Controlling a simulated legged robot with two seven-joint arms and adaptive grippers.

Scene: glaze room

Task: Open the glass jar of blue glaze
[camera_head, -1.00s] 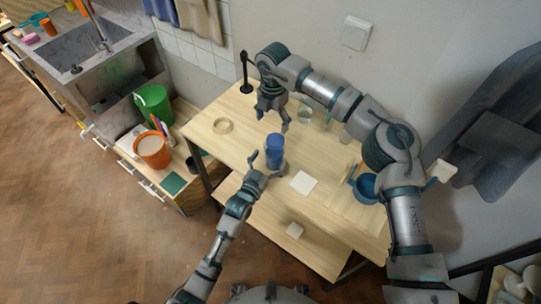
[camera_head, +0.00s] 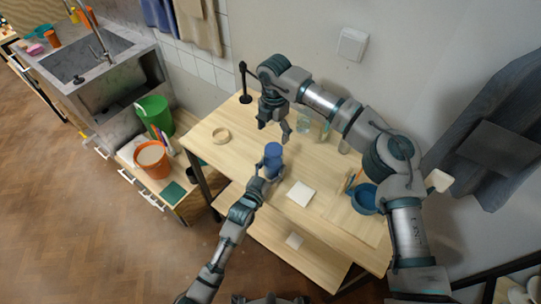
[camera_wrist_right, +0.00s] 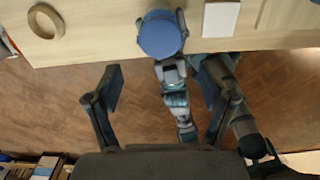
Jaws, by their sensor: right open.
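The glaze jar (camera_head: 273,153) stands upright near the table's front edge, with a blue lid on top. In the right wrist view its round lid (camera_wrist_right: 160,36) shows from above. My left gripper (camera_head: 266,172) is at the jar from the front, its fingers beside the jar's body below the lid. Whether they press on the glass is hidden. My right gripper (camera_head: 275,128) is open and empty, pointing down over the table behind the jar. Its two spread fingers also show in the right wrist view (camera_wrist_right: 163,100), apart from the jar.
On the table (camera_head: 235,150) are a wooden ring (camera_head: 221,135), a white tile (camera_head: 300,193), a black stand (camera_head: 245,98), and a blue bowl (camera_head: 366,199) at the right. Clear glassware (camera_head: 303,124) stands behind the right gripper. The table's left part is mostly free.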

